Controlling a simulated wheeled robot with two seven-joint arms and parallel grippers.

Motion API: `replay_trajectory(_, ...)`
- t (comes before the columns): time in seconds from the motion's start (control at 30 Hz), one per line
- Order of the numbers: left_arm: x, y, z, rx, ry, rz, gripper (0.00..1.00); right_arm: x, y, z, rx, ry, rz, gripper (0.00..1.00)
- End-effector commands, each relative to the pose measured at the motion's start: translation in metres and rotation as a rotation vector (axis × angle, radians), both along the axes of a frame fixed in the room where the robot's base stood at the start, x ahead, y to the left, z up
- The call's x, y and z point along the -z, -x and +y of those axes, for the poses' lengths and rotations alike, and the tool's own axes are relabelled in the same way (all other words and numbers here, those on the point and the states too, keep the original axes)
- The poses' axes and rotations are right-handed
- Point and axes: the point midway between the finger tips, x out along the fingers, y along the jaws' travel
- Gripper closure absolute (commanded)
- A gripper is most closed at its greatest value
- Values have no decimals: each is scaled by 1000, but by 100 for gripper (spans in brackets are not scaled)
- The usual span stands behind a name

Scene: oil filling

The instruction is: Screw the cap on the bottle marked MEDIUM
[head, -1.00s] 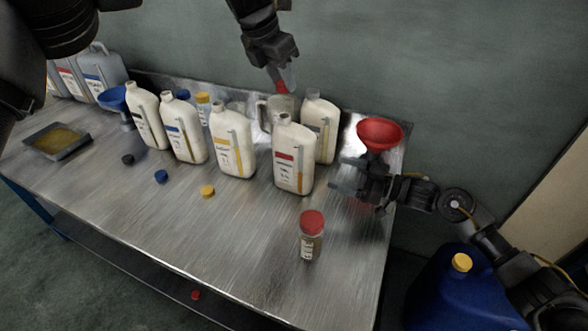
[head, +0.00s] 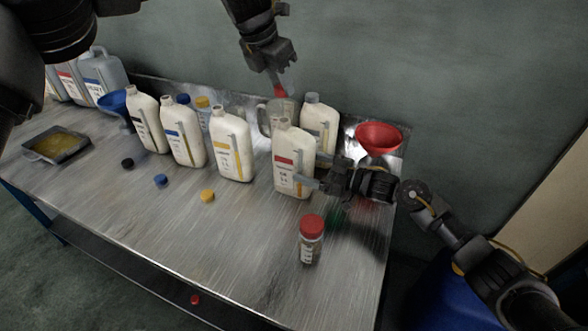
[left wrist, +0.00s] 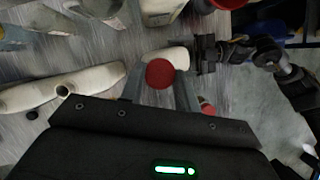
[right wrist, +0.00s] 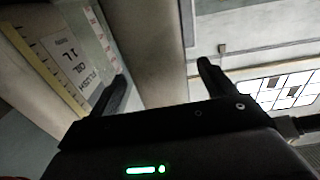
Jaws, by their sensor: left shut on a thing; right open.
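My left gripper (head: 284,84) is shut on a red cap (head: 280,91), held above the bottles. The cap also shows between its fingers in the left wrist view (left wrist: 160,73). Below stands an upright white bottle with a red-banded label (head: 294,163). Its neck has no cap, and I cannot read its label in the head view. My right gripper (head: 312,178) is open at this bottle's right side, one finger in front of it. In the right wrist view a pale surface (right wrist: 145,50) lies between the open fingers (right wrist: 160,85). I cannot tell whether they touch it.
A grey-capped bottle (head: 319,116) stands close behind, beside a clear jug (head: 268,116). A red funnel (head: 379,136) is at the right. A red-lidded jar (head: 311,240) stands in front. Yellow (head: 208,195), blue (head: 161,180) and black (head: 127,163) caps lie on the table.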

Motion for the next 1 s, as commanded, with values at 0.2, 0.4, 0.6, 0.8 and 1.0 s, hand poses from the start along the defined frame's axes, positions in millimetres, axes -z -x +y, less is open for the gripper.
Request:
replay_trajectory(0.2,0,0,0,0,0,0,89,0,-10,21,1,-1,-1,17)
replay_trajectory(0.4,0,0,0,0,0,0,89,0,-12,27,1,0,-1,17)
replay_trajectory(0.6,0,0,0,0,0,0,89,0,-12,27,1,0,-1,17)
replay_trajectory(0.8,0,0,0,0,0,0,89,0,-12,26,1,0,-1,40)
replay_trajectory(1.0,0,0,0,0,0,0,89,0,-12,26,1,0,0,66)
